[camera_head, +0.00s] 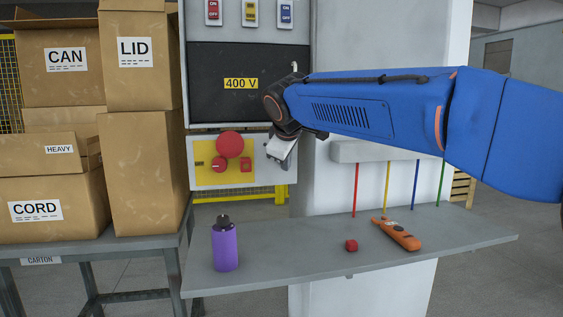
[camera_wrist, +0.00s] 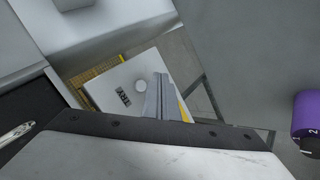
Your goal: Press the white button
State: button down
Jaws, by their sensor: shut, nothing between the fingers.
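The white button (camera_wrist: 140,86) shows in the wrist view as a small round disc on a light panel face, beside a dark label (camera_wrist: 123,97). My shut gripper (camera_wrist: 158,78) points toward that panel, its tips just right of the button in that view. I cannot tell whether they touch. In the head view my gripper (camera_head: 277,157) is in front of the right part of the control panel (camera_head: 279,175). The white button cannot be seen there; my gripper covers that part of the panel.
Cartons (camera_head: 140,170) stand left.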

jog(key=shift+w+a, duration=0.2)
jog(key=shift+w, duration=0.45)
jog(key=shift+w+a, duration=0.2)
jog(key=shift+w, duration=0.45)
jog(key=shift+w, duration=0.1)
dwell(1.1)
jog(key=shift+w+a, duration=0.1)
jog(key=shift+w, duration=0.2)
jog(key=shift+w+a, duration=0.15)
jog(key=shift+w, duration=0.25)
dwell(0.8)
jog(key=shift+s, duration=0.15)
jog(key=shift+s+d, duration=0.25)
jog(key=shift+s, duration=0.45)
jog(key=shift+s, duration=0.1)
jog(key=s, duration=0.2)
jog(key=s+d, duration=0.1)
jog(key=s, duration=0.1)
jog(key=shift+s+d, duration=0.2)
jog(key=shift+s, duration=0.1)
dwell(0.4)
